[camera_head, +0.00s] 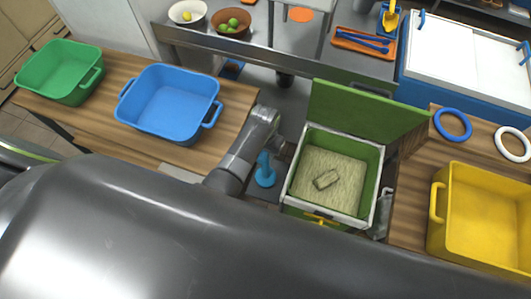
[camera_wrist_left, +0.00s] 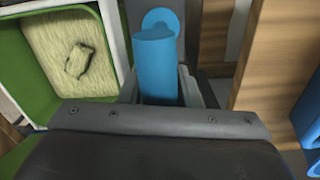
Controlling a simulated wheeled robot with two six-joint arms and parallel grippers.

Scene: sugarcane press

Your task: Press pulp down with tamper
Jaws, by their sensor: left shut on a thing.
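The blue tamper (camera_head: 265,174) is just left of the green pulp box in the head view. My left gripper (camera_head: 276,148) is shut on it. In the left wrist view the blue tamper (camera_wrist_left: 156,62) stands between the fingers of my left gripper (camera_wrist_left: 160,92), its round end pointing away. The pale pulp (camera_head: 334,172) fills the open green box (camera_head: 375,180) with a white rim, and a small darker lump lies on it. The pulp also shows at the upper left of the left wrist view (camera_wrist_left: 60,50). The tamper is beside the box, not over the pulp. My right gripper is not seen.
The green lid (camera_head: 360,108) stands open behind the box. A blue tub (camera_head: 170,100) and a green tub (camera_head: 60,70) are on the left wooden table. A yellow crate (camera_head: 485,215) and blue ring (camera_head: 453,125) are on the right one.

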